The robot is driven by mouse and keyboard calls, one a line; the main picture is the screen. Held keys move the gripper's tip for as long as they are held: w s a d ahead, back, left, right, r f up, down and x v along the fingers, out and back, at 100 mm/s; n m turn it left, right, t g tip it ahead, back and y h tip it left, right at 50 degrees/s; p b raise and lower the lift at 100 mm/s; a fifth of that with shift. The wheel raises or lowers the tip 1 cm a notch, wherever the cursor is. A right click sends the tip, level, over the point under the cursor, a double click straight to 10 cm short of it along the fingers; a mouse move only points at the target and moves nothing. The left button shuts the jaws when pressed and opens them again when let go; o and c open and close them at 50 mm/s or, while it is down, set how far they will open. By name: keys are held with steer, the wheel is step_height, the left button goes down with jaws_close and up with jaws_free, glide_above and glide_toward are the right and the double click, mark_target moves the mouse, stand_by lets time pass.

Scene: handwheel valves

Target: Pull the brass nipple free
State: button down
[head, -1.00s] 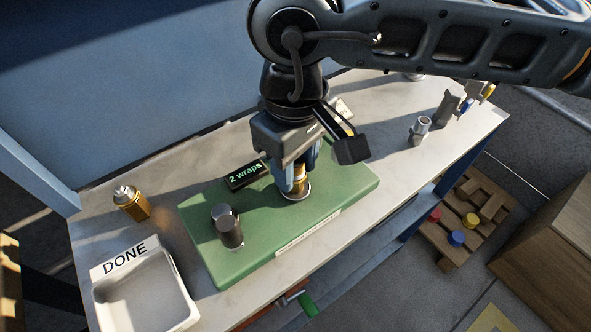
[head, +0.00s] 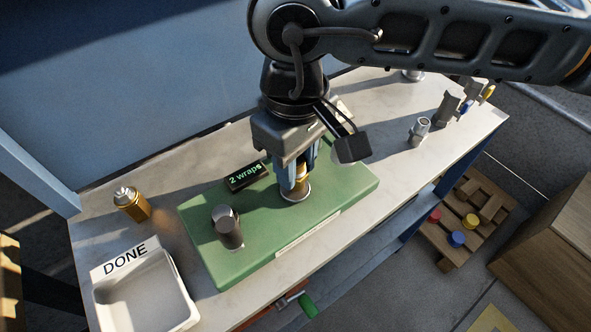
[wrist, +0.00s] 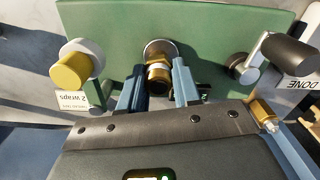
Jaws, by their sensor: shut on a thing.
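The brass nipple (wrist: 157,72) stands between my two blue fingers in the wrist view, with its lower end at a round silvery seat on the green block (wrist: 215,30). In the head view the nipple (head: 302,183) is partly covered by the fingers, and its foot is still at the metal ring on the green block (head: 340,187). My gripper (head: 294,182) points down and is shut on the nipple; the fingers flank it in the wrist view (wrist: 158,88). I cannot tell whether the nipple's end is clear of the seat.
A dark crank handle (head: 229,228) rises from the block's left part. A yellow knob (wrist: 72,70) shows in the wrist view. Metal fittings (head: 419,131) stand right.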

steer(key=shift+r, duration=0.1)
steer(key=shift+r+p, duration=1.05)
steer(key=shift+r, duration=3.45)
steer(key=shift+s, duration=0.15)
